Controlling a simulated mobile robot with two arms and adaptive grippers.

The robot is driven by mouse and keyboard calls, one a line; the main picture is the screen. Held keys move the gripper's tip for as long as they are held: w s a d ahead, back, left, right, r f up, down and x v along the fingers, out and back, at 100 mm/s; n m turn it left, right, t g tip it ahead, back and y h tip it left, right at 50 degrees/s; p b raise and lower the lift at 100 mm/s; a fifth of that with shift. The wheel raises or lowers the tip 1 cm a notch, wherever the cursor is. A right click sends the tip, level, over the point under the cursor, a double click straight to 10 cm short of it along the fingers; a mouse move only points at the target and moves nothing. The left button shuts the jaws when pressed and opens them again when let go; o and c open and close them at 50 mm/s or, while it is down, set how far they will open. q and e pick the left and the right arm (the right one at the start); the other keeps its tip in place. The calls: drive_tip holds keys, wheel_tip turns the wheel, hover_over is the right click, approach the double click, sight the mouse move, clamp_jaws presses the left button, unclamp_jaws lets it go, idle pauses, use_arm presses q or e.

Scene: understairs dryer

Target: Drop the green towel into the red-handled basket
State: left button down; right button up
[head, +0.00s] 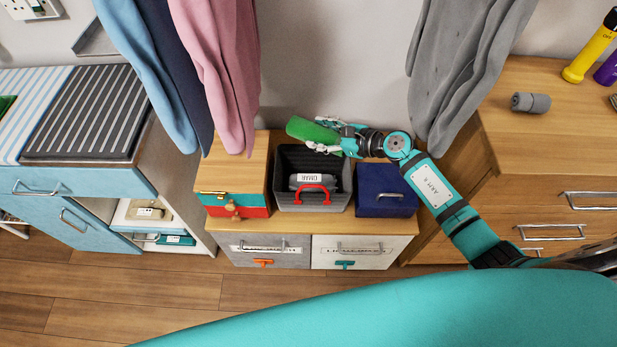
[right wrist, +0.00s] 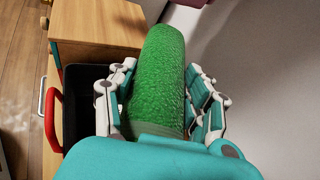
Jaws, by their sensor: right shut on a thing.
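A rolled green towel (head: 311,130) is held in my right gripper (head: 333,136), whose fingers are shut on it from both sides. In the right wrist view the green towel (right wrist: 158,80) stands out between the two fingers (right wrist: 160,100). The red-handled basket (head: 283,158) is dark grey, with a red handle (head: 314,190) on its front. It holds a grey roll with a white label (head: 313,181). The towel is over the basket's back rim in the head view. In the right wrist view the basket (right wrist: 85,85) is partly hidden by my gripper. My left gripper is out of view.
A wooden box with a teal and red front (head: 232,182) stands left of the basket, and a dark blue box (head: 386,186) stands right. Blue and pink cloths (head: 215,70) and a grey cloth (head: 460,75) hang above. A grey roll (head: 530,102) lies on the right dresser.

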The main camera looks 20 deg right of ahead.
wheel_tip(320, 180, down, 5)
drive_tip(key=b, duration=0.3)
drive_tip(key=shift+r+b, duration=0.1)
drive_tip(key=shift+b, duration=0.3)
drive_tip(key=shift+f, duration=0.35)
drive_tip(key=o, duration=1.2)
drive_tip(key=shift+o, duration=0.4)
drive_tip(key=s+d+r, duration=0.1)
drive_tip(key=s+d, duration=0.9)
drive_tip(key=s, duration=0.1)
